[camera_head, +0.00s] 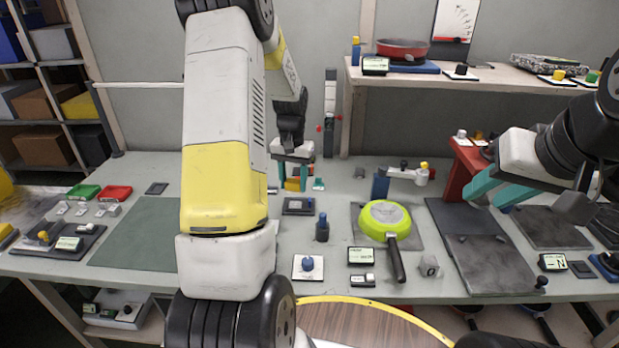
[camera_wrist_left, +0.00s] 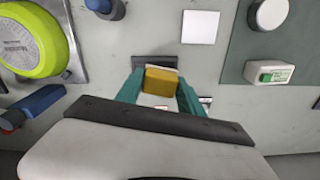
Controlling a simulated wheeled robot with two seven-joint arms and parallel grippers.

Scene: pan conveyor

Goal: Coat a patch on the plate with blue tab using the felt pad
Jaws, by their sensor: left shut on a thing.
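My left gripper (camera_head: 294,186) hangs over the middle rear of the table. Its teal fingers are shut on a yellow block (camera_wrist_left: 160,80) with a paler edge, seemingly the felt pad. In the left wrist view the block is in front of a dark rectangular plate (camera_wrist_left: 155,62); whether it touches anything is unclear. A white square plate with a blue knob (camera_head: 308,264) lies near the front; I cannot tell whether it is the plate with blue tab. My right gripper (camera_head: 485,202) is open and empty, above the dark plates at the right.
A green pan (camera_head: 384,217) lies upside down on a grey plate, its handle toward me. A dark block with a blue top (camera_head: 322,228) and a blue post (camera_head: 380,183) stand nearby. A red stand (camera_head: 462,170) is at right. My left arm hides part of the green mat (camera_head: 142,232).

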